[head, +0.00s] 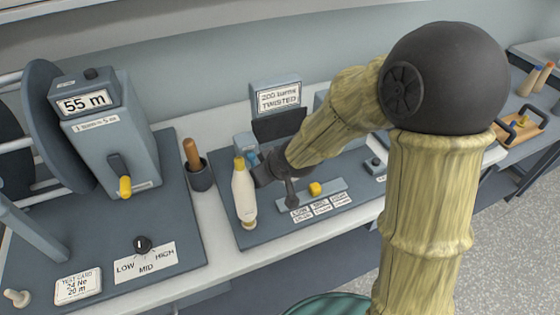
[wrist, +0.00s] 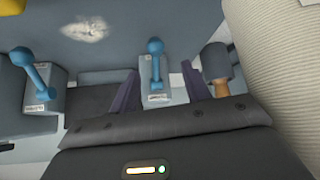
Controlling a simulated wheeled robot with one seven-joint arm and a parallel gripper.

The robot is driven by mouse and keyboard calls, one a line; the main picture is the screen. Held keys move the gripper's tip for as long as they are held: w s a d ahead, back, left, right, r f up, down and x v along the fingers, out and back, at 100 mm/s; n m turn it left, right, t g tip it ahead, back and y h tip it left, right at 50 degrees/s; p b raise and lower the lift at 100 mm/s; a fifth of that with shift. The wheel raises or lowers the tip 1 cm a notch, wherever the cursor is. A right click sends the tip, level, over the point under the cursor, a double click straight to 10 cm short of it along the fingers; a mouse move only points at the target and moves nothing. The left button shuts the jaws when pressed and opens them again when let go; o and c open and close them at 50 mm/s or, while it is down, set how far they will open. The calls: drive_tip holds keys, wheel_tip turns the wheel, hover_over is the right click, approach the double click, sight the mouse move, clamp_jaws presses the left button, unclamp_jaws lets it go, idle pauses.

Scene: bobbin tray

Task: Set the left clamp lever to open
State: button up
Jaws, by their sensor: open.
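In the wrist view, two blue ball-ended levers stand on small grey-blue blocks with labels too small to read. The clamp lever (wrist: 155,62) in the middle points straight up the picture, between the two fingers of my open gripper (wrist: 160,84). Its block (wrist: 155,92) lies just beyond the fingers; I cannot tell whether a finger touches the lever. The other clamp lever (wrist: 38,80), at the picture's left, leans up and left. In the head view, my gripper (head: 264,170) is beside a light-blue block (head: 243,145), and it largely hides the levers.
A dark pot with a wooden handle (head: 200,175) stands further left. A sign (head: 278,98) is behind, and a yellow knob on a slide (head: 315,189) is in front right.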

drive_tip(key=p+v, duration=0.9)
drive_tip(key=v, duration=0.5)
drive_tip(key=shift+f, duration=0.1)
drive_tip(key=s+d+m+g+h, duration=0.1)
drive_tip(key=d+m, duration=0.3)
drive_tip(key=d, duration=0.4)
drive_tip(key=s+d+m+g+h, duration=0.2)
drive_tip(key=s+d+m+h, duration=0.1)
drive_tip(key=d, duration=0.5)
drive_tip(key=shift+s+f+m+h, duration=0.4)
drive_tip(key=shift+s+m, duration=0.2)
drive_tip(key=shift+s, duration=0.2)
